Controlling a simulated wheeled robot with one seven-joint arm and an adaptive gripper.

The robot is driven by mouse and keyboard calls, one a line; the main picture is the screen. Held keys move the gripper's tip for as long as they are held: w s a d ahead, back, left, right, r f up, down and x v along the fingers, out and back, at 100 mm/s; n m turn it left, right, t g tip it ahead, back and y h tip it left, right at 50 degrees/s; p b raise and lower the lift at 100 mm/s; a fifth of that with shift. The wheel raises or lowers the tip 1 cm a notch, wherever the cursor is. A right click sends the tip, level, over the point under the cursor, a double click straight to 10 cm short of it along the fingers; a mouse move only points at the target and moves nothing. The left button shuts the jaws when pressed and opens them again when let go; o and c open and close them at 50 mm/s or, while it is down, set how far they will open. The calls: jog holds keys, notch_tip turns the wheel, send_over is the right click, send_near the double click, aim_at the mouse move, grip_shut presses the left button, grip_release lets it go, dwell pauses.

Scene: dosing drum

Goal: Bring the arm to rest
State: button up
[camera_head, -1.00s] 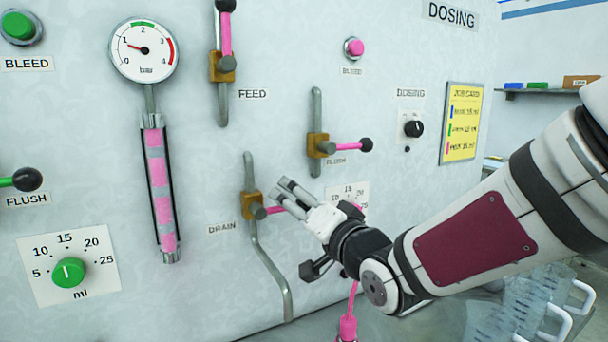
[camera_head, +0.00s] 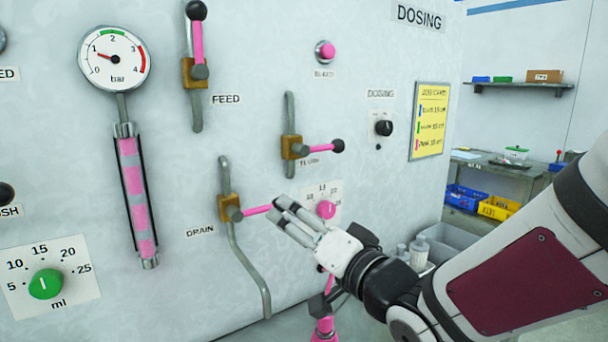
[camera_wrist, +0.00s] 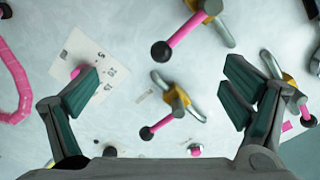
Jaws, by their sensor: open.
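My gripper (camera_head: 290,218) is in front of the dosing panel (camera_head: 330,60). In the wrist view my gripper (camera_wrist: 160,95) has its two fingers wide apart, with nothing between them but the panel behind. In the head view its fingertips overlap the end of the pink DRAIN lever (camera_head: 257,210); whether they touch cannot be told. The DRAIN lever points right. The pink FLUSH lever (camera_head: 322,148) also points right, and the pink FEED lever (camera_head: 198,42) points up. The pink dial (camera_head: 326,209) is just beyond my gripper, its scale partly hidden.
A gauge (camera_head: 115,58) and a pink-filled sight tube (camera_head: 137,195) are at left, above a green dial (camera_head: 46,284). A pink nozzle (camera_head: 325,326) is below my gripper. Blue (camera_head: 466,198) and yellow (camera_head: 498,207) bins stand at right.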

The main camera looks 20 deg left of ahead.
jog(key=s+d+f+h+p, duration=0.1)
jog(key=s+d+h+p, duration=0.15)
jog(key=d+h, duration=1.4)
jog(key=s+d+g+y+p, duration=0.1)
jog(key=s+d+g, duration=0.2)
jog(key=s+d, duration=0.5)
jog(key=s+d+f+m+g+y, duration=0.1)
jog(key=s+d+g, duration=0.3)
jog(key=s+d, duration=0.5)
jog(key=s, duration=0.5)
jog(key=shift+d+f+y+p, duration=0.2)
jog(key=shift+y+p, duration=0.15)
